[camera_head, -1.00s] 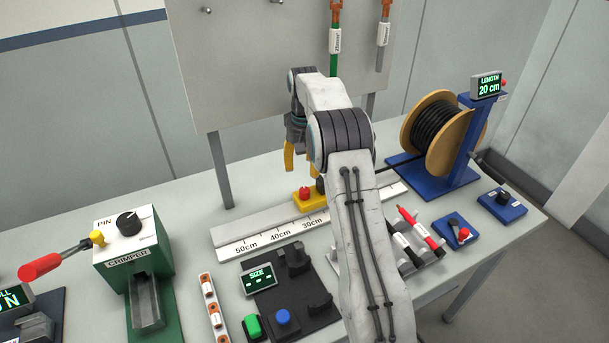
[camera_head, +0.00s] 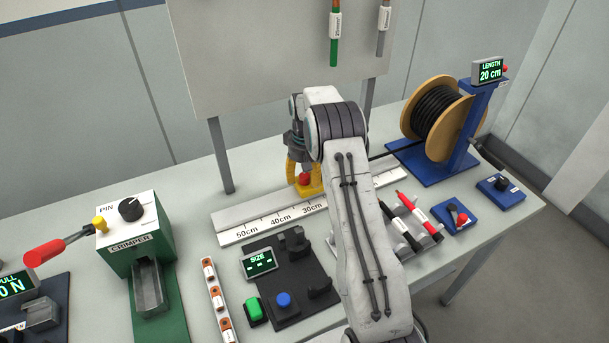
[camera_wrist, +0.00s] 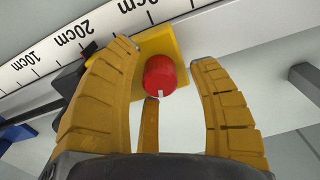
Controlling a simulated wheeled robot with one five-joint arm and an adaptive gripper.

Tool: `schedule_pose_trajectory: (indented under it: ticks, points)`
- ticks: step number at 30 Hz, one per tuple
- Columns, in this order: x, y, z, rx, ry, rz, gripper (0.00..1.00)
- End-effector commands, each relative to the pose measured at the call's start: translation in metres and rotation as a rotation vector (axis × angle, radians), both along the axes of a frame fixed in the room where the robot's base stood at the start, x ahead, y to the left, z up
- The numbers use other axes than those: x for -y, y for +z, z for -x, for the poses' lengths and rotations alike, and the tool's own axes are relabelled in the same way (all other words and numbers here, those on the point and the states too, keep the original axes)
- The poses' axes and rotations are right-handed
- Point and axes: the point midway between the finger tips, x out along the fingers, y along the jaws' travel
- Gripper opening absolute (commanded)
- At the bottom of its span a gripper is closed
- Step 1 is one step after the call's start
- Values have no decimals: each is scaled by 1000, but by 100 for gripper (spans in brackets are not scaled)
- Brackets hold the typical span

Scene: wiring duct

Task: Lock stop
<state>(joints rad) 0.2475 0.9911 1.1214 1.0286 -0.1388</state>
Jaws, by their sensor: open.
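The stop is a yellow block with a red knob on top, sitting on the white ruler rail (camera_head: 262,231). In the wrist view the red knob (camera_wrist: 160,75) has a small white mark on its edge, and the yellow block (camera_wrist: 181,43) lies beneath it. My gripper (camera_wrist: 165,60) is open, its yellow fingers spread on either side of the knob, with a gap to each. In the head view my gripper (camera_head: 304,182) is over the stop near the 30cm mark, partly hiding the knob and block.
A black cable spool (camera_head: 437,122) on a blue stand with a LENGTH 20 cm display (camera_head: 490,71) stands at the right. A green crimper (camera_head: 137,240) stands at left.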

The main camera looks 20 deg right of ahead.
Motion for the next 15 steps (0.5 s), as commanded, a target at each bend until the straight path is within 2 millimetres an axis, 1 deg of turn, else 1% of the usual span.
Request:
schedule_pose_trajectory:
  ticks: [8,9,15]
  points:
    - [0,-2,0,-1,0,0,55]
    - [0,-2,0,-1,0,0,58]
    - [0,-2,0,-1,0,0,40]
